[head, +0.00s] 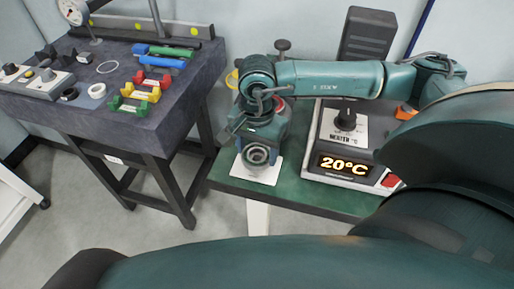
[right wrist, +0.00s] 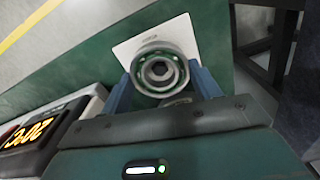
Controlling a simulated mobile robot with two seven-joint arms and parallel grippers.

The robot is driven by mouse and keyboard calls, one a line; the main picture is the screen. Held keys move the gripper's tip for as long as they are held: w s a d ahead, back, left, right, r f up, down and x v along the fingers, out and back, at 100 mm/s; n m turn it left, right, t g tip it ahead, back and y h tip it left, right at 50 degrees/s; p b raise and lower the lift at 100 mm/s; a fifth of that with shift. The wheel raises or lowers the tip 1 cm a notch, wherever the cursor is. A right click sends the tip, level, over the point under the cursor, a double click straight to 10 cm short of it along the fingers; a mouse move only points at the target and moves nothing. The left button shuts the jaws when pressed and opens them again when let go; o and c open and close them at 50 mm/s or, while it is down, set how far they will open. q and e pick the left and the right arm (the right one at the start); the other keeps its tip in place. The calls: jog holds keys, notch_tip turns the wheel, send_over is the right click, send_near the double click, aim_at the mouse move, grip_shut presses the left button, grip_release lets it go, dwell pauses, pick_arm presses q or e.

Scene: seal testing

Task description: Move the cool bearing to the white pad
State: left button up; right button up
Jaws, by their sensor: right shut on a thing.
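The bearing (head: 257,155) is a grey metal ring with a dark centre. In the right wrist view the bearing (right wrist: 160,72) sits between the two blue fingers of my right gripper (right wrist: 163,88), which is shut on it. In the head view my right gripper (head: 256,143) points down over the white pad (head: 265,176). The white pad (right wrist: 184,32) also shows behind the bearing in the wrist view. The bearing overlaps the pad in both views; I cannot tell if it touches it. My left gripper is not in view.
The pad lies on a green bench (head: 310,198), near its left end. A heater (head: 345,166) reading 20°C stands to the right. A dark table (head: 130,127) with a dial gauge (head: 73,11), coloured blocks and rings is at left, across a gap.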

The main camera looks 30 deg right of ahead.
jog(key=o, duration=1.3)
jog(key=shift+c, duration=0.2)
jog(key=shift+r+p, duration=1.4)
jog(key=shift+r, duration=1)
notch_tip(320, 180, up, 3)
jog(key=shift+r+p, duration=0.1)
jog(key=shift+p, duration=0.7)
